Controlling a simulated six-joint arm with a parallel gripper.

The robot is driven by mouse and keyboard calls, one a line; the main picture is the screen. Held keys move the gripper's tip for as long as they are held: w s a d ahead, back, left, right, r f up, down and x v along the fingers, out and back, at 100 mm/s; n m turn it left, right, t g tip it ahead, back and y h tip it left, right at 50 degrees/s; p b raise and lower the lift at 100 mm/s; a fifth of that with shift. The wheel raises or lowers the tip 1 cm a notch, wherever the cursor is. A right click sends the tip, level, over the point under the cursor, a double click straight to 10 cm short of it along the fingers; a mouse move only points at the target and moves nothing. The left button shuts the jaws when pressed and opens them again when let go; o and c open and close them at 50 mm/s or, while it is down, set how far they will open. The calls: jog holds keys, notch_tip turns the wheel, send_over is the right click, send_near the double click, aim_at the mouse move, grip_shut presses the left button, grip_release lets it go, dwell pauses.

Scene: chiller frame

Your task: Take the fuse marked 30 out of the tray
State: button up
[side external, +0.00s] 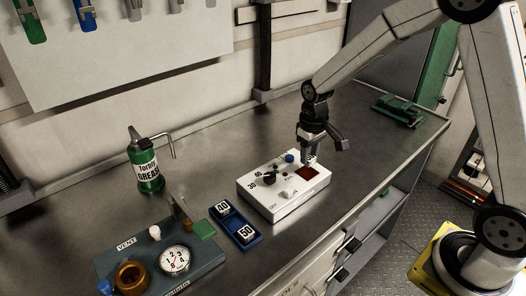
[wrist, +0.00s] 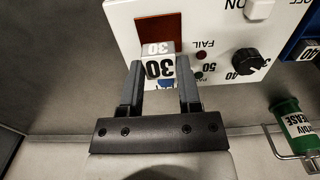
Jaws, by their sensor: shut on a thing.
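I cannot tell whether the fuse touches the box. The blue tray (side external: 236,221) lies left of the box, apart from the gripper. In it are the fuse marked 40 (side external: 222,207) and the fuse marked 50 (side external: 245,231).
A green grease can (side external: 147,172) stands behind, left. A grey gauge block (side external: 205,262) is at the front left. The bench right of the box is clear up to a green item (side external: 398,110).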

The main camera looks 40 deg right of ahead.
aim_at(309, 162)
jog(key=shift+f, duration=1.25)
jog(key=shift+f, duration=0.3)
jog(key=o, duration=0.7)
jog(key=shift+r, duration=0.1)
jog(key=shift+r, duration=3.4)
jog(key=shift+s, duration=0.1)
jog(key=s+a+t, duration=0.1)
jog(key=s, duration=0.3)
jog(key=s+a+f, duration=0.1)
jog(key=s, duration=0.3)
jog(key=s+a+f+t, duration=0.1)
jog(key=s, duration=0.4)
jog(key=shift+s+t, duration=0.1)
jog(key=shift+t, duration=0.2)
